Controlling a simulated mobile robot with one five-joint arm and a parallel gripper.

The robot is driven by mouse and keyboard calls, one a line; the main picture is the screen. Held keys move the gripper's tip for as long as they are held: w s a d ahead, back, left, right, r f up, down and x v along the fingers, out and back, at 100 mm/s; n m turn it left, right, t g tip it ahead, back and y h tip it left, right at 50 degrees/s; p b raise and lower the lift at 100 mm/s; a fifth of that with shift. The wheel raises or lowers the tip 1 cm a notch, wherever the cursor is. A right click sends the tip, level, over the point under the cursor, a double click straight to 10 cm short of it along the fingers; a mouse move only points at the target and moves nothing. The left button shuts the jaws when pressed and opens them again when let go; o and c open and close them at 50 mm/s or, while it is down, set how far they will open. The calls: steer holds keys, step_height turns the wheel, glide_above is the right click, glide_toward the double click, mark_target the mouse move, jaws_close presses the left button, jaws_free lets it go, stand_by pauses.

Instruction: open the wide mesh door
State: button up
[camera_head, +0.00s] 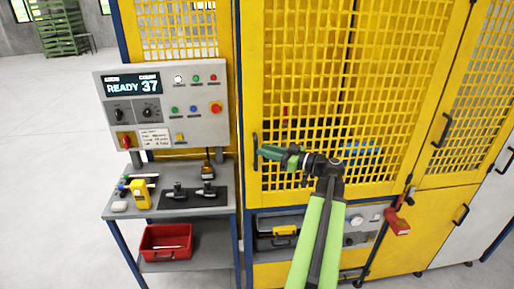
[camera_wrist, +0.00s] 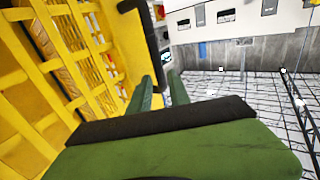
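The wide mesh door (camera_head: 350,197) is yellow and fills the middle of the head view; it looks closed, its left edge along the blue post. Its black upright bar handle (camera_head: 254,151) is near that edge. My gripper (camera_head: 262,152), with green fingers, reaches the handle from the right. In the wrist view the dark handle (camera_wrist: 141,45) runs down to the fingertips (camera_wrist: 153,88), which sit at its lower part. Whether the fingers grip it or only stand around or beside it, I cannot tell. The yellow mesh (camera_wrist: 75,60) is on the left there.
A control panel (camera_head: 165,105) and a grey bench (camera_head: 222,205) with small tools stand left of the door. A red bin (camera_head: 150,252) is on the lower shelf. A red lock-like piece (camera_head: 397,226) hangs at the door's right.

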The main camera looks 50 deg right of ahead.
steer(key=x, duration=0.4)
steer(key=shift+w, duration=0.25)
jaws_close()
stand_by(1.1)
